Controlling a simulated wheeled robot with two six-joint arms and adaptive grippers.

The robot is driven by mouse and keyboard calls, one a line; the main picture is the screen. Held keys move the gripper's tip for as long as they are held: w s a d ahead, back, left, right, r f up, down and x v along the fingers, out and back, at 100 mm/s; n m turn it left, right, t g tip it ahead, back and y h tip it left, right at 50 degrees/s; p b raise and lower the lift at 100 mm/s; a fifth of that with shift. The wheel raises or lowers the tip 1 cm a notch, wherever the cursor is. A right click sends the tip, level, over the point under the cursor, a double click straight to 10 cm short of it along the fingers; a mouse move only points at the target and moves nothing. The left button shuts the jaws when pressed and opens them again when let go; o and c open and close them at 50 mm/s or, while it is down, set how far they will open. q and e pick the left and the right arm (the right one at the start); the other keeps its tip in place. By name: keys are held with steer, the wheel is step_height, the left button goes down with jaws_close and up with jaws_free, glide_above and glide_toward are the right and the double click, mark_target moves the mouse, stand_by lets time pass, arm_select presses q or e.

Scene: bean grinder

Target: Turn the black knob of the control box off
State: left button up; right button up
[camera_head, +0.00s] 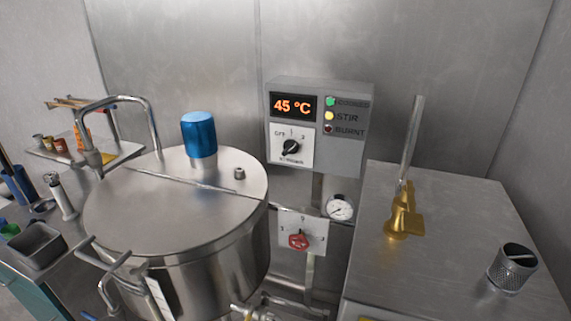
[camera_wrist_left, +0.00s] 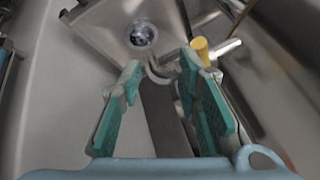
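The grey control box (camera_head: 342,95) is on the back wall in the head view. It shows an orange "45 °C" display, and green, yellow and dark red lamps beside labels. Its black knob (camera_head: 291,147) sits on a white dial plate marked OFF, 1 and 2, and its pointer is turned toward the upper right. No gripper shows in the head view. In the left wrist view my left gripper (camera_wrist_left: 160,85) is open, its two green-padded fingers apart with nothing held between them. The control box is not in the wrist view. My right gripper is not seen.
A large steel kettle (camera_head: 150,215) with a blue motor (camera_head: 199,134) stands left of the box. Below the box are a red valve knob (camera_head: 298,240) and a gauge (camera_head: 340,207). A steel cabinet (camera_head: 450,265) with a brass valve (camera_head: 404,222) stands at right.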

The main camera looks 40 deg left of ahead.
arm_select(q)
steer(key=w+a+r+t+y, duration=0.1)
steer(key=w+a+r+t, duration=0.15)
steer(key=r, duration=0.45)
steer(key=w+a+r+t+y, duration=0.1)
steer(key=w+a+r, duration=0.1)
steer(key=w+r, duration=0.3)
steer(key=m+t+y+p, duration=0.1)
steer(key=m+t+p, duration=0.25)
steer(key=t, duration=0.45)
glide_toward(289, 151)
steer(key=b+v, duration=0.1)
steer(key=v, duration=0.4)
steer(key=b+x, duration=0.3)
steer(key=x, duration=1)
steer(key=shift+w+a, duration=0.1)
steer(key=shift+w, duration=0.25)
steer(key=shift+r, duration=0.1)
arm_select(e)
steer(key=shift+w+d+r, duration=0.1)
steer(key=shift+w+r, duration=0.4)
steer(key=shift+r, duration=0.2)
arm_select(q)
jaws_close()
